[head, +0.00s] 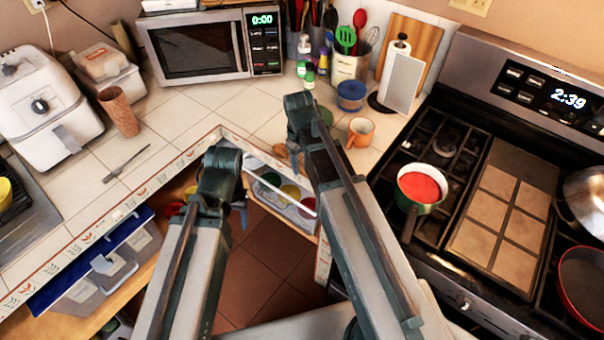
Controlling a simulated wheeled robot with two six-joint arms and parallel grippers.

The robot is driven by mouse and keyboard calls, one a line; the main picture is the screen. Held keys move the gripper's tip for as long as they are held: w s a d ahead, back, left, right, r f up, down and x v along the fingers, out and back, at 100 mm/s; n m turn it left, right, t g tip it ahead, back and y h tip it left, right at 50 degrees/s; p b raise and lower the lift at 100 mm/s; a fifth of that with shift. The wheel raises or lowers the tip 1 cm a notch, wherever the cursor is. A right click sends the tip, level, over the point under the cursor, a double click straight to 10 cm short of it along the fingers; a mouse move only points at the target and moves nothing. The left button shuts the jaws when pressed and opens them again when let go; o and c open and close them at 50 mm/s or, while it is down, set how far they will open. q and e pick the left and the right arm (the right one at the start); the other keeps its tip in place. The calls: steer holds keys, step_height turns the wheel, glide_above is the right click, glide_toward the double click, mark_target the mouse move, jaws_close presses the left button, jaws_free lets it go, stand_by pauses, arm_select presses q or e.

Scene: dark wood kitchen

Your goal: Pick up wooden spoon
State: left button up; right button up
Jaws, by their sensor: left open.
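A small brown rounded piece, which looks like the wooden spoon (281,151), shows at the counter's inner corner. My right arm hides what lies beside it, so its full shape is unclear. My left gripper (241,200) is open and points down near the counter edge, left of and nearer than the brown piece. My own forearm covers part of the left gripper. My right arm reaches up past the right of the brown piece. Its gripper (297,155) is mostly hidden behind the arm, and its jaws cannot be made out.
An orange mug (360,132) and blue-lidded jar (351,95) stand right of my right arm. A dark utensil (127,163) lies on the left counter. The stove holds a pot (420,190) of red food.

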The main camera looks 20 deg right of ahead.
step_height(320, 180, down, 2)
steer(key=shift+f+b, duration=0.1)
steer(key=shift+b, duration=0.45)
jaws_close()
